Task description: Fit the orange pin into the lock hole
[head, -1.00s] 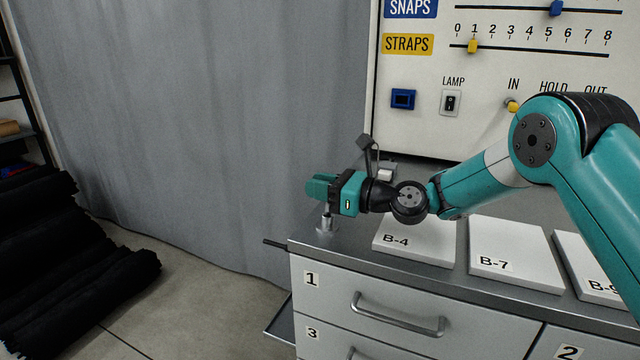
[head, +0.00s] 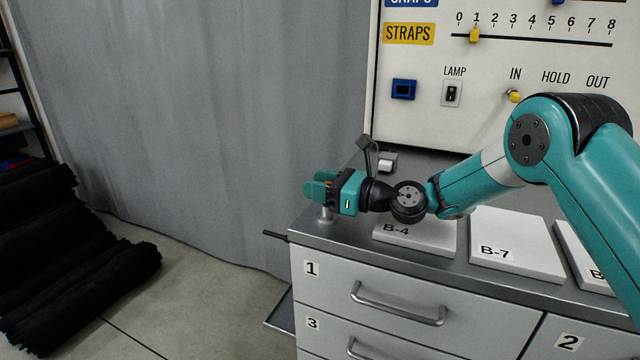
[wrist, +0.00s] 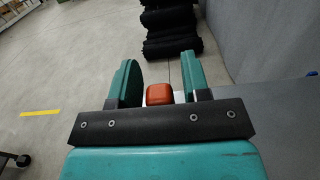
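My gripper (head: 317,186) is over the left corner of the counter in the head view, with its fingers spread apart. The orange pin (wrist: 160,94) is between the two fingers in the wrist view, with a gap on each side. A bit of its orange also shows between the fingers in the head view (head: 328,183). A short silver post (head: 325,213) stands on the counter directly below the gripper. The lock hole is not visible, and the pin's lower end is hidden, so I cannot tell how deep it sits.
White block B-4 (head: 420,237) and block B-7 (head: 515,245) lie on the counter (head: 345,238) to the right. A small white-and-grey item (head: 387,162) stands behind the gripper. A control panel (head: 425,120) rises at the back. A grey curtain (head: 220,120) hangs at left.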

